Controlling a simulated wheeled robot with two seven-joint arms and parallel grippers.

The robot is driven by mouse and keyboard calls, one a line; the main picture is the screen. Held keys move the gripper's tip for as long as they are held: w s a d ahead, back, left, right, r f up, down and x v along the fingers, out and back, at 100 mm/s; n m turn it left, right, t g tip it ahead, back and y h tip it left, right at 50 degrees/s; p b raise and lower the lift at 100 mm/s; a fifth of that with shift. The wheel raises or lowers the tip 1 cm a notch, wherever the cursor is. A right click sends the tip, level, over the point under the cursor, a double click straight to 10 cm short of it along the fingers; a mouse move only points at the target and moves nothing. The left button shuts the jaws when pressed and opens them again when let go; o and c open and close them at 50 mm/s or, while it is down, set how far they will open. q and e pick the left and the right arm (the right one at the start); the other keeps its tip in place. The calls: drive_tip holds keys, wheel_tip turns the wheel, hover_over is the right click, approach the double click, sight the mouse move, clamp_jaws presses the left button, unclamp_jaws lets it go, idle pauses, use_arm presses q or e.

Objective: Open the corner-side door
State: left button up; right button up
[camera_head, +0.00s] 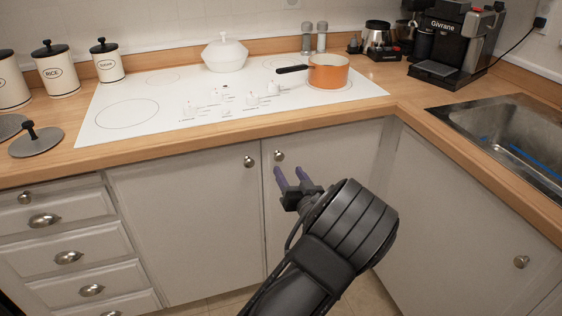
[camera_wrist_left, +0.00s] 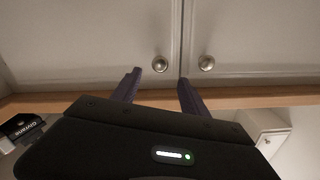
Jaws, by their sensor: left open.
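The corner-side door (camera_head: 325,145) is a pale grey cabinet door beside the inside corner. It looks shut, and my arm covers its lower part. Its round metal knob (camera_head: 279,156) is at its upper left. My left gripper (camera_head: 290,172) is open and empty, with its dark fingers just below the knob in the head view. In the left wrist view, which looks upside down, the knob (camera_wrist_left: 160,64) shows just beyond and between the spread fingertips of the left gripper (camera_wrist_left: 160,77). I cannot tell whether they touch. My right gripper is not in view.
The neighbouring door (camera_head: 190,220) has its own knob (camera_head: 249,162) close by. Drawers (camera_head: 65,235) are at left, another cabinet door (camera_head: 450,230) at right. The wooden counter edge (camera_head: 200,142) overhangs above. An orange pot (camera_head: 328,75) stands on the white cooktop (camera_head: 150,100).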

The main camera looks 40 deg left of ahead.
sight(280, 158)
use_arm(q)
drive_tip(key=shift+x, duration=3.9)
drive_tip(key=shift+f, duration=0.1)
drive_tip(key=shift+c, duration=0.3)
clamp_jaws()
